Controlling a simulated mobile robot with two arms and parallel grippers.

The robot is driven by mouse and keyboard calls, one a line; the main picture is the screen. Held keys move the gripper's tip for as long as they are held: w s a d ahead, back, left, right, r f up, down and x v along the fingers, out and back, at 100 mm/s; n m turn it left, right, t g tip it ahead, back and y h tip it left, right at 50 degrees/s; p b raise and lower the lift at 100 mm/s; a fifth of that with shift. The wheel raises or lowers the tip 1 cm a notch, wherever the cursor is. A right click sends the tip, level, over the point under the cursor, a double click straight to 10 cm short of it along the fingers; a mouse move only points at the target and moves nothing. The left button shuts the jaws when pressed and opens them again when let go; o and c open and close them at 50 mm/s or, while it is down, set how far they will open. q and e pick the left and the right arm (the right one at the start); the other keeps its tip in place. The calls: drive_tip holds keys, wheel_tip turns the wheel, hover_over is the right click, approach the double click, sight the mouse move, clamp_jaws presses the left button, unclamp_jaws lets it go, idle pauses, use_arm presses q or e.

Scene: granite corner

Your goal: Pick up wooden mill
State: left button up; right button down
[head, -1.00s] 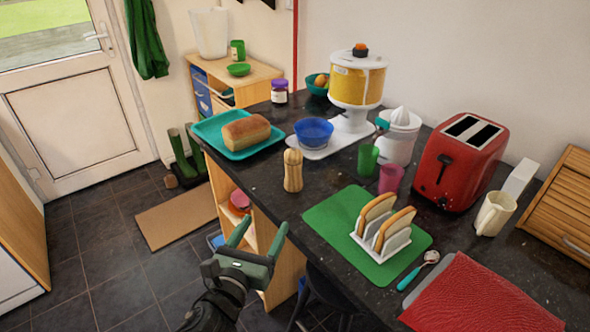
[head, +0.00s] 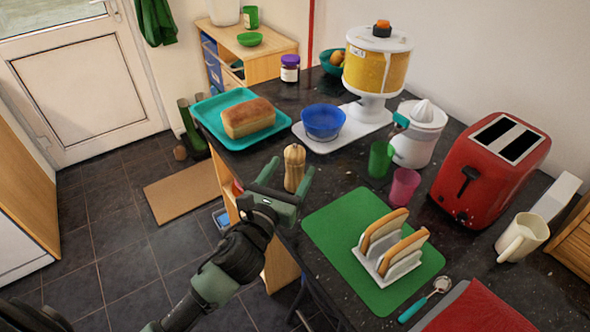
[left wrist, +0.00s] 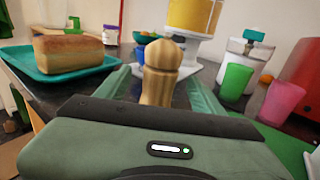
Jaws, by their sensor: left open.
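The wooden mill (head: 294,167) stands upright on the dark granite counter near its front edge. It is light wood with a rounded knob on top. My left gripper (head: 288,183) is open, with its two green fingers pointing at the mill from the near side. In the left wrist view the mill (left wrist: 161,72) stands straight ahead, between the lines of the two fingers; its base is hidden behind the gripper body. I cannot tell how far the fingertips reach past it. My right gripper is not in view.
Left of the mill is a teal tray (head: 212,103) with a loaf (head: 248,117). Behind it is a blue bowl (head: 323,121). Green (head: 380,158) and pink (head: 404,186) cups stand to its right. A green mat (head: 322,216) with a toast rack (head: 386,262) lies nearer right.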

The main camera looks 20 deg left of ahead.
sight(291, 171)
use_arm(q)
drive_tip(key=w, duration=0.2)
drive_tip(key=shift+w+d, duration=0.1)
drive_tip(key=shift+w, duration=0.25)
drive_tip(key=shift+w+f, duration=0.1)
drive_tip(key=shift+w, duration=0.1)
drive_tip(key=shift+s, duration=0.1)
drive_tip(key=c, duration=1.3)
clamp_jaws()
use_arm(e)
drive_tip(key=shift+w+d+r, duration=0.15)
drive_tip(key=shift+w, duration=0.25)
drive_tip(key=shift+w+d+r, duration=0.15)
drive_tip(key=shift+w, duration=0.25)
